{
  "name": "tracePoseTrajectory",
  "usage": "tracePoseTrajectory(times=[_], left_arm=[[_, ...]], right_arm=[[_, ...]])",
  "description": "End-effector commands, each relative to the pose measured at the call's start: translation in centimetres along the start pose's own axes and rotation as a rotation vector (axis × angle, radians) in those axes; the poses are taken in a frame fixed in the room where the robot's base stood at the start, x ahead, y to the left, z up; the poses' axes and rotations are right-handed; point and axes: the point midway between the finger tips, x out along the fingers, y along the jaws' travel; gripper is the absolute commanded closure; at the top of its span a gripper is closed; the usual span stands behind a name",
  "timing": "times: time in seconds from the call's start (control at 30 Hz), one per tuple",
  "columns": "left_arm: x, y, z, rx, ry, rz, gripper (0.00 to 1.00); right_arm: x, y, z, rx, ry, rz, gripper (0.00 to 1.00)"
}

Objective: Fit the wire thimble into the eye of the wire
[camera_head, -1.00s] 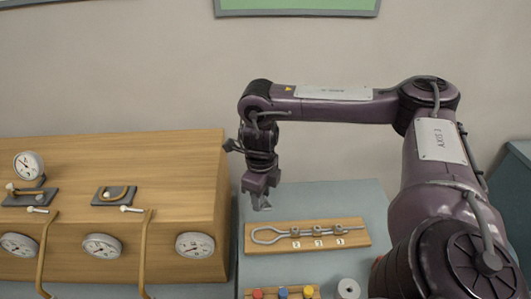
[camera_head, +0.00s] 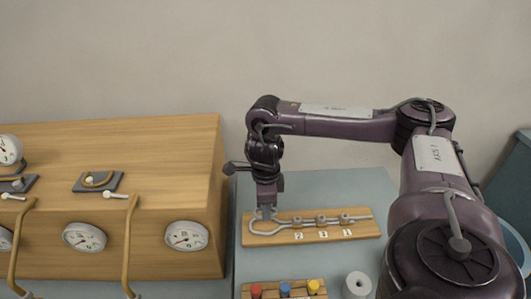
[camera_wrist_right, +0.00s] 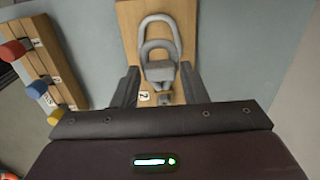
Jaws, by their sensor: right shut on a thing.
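The wire (camera_head: 344,219) lies along a wooden board, with its rounded eye (camera_head: 252,228) at the left end. My right gripper (camera_head: 266,213) points down over the eye. In the right wrist view my right gripper (camera_wrist_right: 160,72) is shut on the grey wire thimble (camera_wrist_right: 158,50), a U-shaped piece between the fingers. The eye (camera_wrist_right: 160,18) shows as a larger loop around and beyond the thimble's rounded end. I cannot tell whether the thimble is seated in it or just above it. My left gripper is not in view.
Clamps (camera_head: 321,221) sit along the wire on the board (camera_head: 367,232). In front stand a rack with red, blue and yellow knobs (camera_head: 285,288) and a pale cylinder (camera_head: 357,284). A wooden cabinet (camera_head: 150,150) with gauges stands left. The blue-grey table is clear behind the board.

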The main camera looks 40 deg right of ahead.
Motion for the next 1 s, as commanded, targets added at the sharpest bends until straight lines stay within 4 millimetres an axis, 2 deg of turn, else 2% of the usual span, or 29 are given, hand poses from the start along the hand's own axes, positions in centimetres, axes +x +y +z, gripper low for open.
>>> tracePoseTrajectory(times=[0.03, 0.17, 0.47, 0.87, 0.9, 1.0], left_arm=[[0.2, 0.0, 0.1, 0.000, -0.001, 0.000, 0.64], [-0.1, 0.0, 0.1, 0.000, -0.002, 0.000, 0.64], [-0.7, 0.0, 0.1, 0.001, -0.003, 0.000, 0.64], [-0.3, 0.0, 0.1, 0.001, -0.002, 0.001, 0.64], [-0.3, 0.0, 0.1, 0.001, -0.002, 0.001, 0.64], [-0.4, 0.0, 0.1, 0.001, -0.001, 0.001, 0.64]], right_arm=[[0.7, 0.0, 0.0, 0.001, 0.001, 0.001, 0.84], [1.4, 0.0, 0.0, -0.001, 0.000, 0.000, 0.84], [5.3, 0.0, 0.0, 0.000, 0.001, 0.000, 0.84], [6.1, 0.0, 0.0, 0.000, -0.001, -0.001, 0.84], [6.1, 0.0, 0.0, 0.000, -0.001, -0.001, 0.59], [6.0, 0.0, 0.0, 0.000, -0.001, -0.001, 0.46]])
